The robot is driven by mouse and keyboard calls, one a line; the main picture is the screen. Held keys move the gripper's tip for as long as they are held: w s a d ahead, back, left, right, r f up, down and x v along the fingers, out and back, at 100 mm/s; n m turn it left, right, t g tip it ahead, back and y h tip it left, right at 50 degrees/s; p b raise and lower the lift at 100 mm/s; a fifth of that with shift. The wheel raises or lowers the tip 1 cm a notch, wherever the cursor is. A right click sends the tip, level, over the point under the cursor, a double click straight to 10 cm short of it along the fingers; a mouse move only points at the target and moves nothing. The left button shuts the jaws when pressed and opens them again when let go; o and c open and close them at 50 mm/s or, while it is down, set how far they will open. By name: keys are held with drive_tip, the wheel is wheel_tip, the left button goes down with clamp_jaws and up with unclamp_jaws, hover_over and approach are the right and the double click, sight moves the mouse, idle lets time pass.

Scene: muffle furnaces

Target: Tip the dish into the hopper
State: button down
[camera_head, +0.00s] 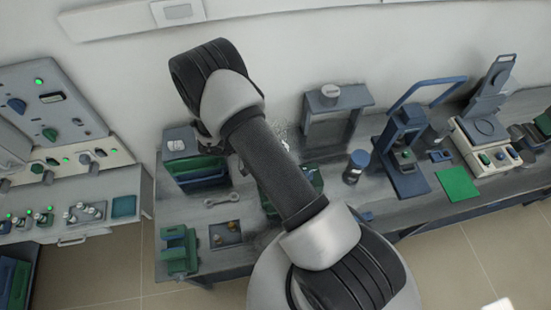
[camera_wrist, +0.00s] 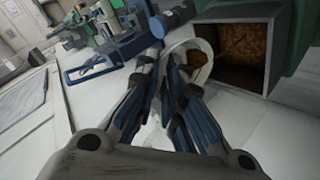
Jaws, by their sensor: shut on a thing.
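My gripper (camera_wrist: 168,75) is shut on a pale round dish (camera_wrist: 205,73) in the wrist view. Brown grains show inside the dish between and beyond the fingertips. The hopper (camera_wrist: 248,78), a dark square-mouthed box with brown granular material inside, is just right of the dish. The dish's edge overlaps the hopper's near left side in the picture; I cannot tell whether they touch. How far the dish is tilted is unclear. In the head view my arm hides the gripper, and I cannot make out the dish or hopper there.
A green body (camera_wrist: 300,62) stands beside the hopper. In the head view the workbench (camera_head: 335,180) holds a grey stand (camera_head: 338,98), a dark jar (camera_head: 355,166), a blue press (camera_head: 403,150), a green mat (camera_head: 457,184) and a wrench (camera_head: 222,199). A furnace panel (camera_head: 48,103) stands left.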

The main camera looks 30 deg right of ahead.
drive_tip(key=shift+w+d+b, duration=0.15)
drive_tip(key=shift+w+d, duration=0.2)
drive_tip(key=shift+w, duration=0.2)
drive_tip(key=shift+w+d+b, duration=0.15)
drive_tip(key=shift+w+d, duration=0.15)
drive_tip(key=shift+w, duration=0.25)
drive_tip(key=shift+a, duration=0.1)
drive_tip(key=shift+s+a+h, duration=0.4)
drive_tip(key=shift+a+h, duration=0.1)
drive_tip(key=shift+a, duration=0.1)
drive_tip(key=shift+s+a+r, duration=0.1)
drive_tip(key=shift+a+r, duration=0.05)
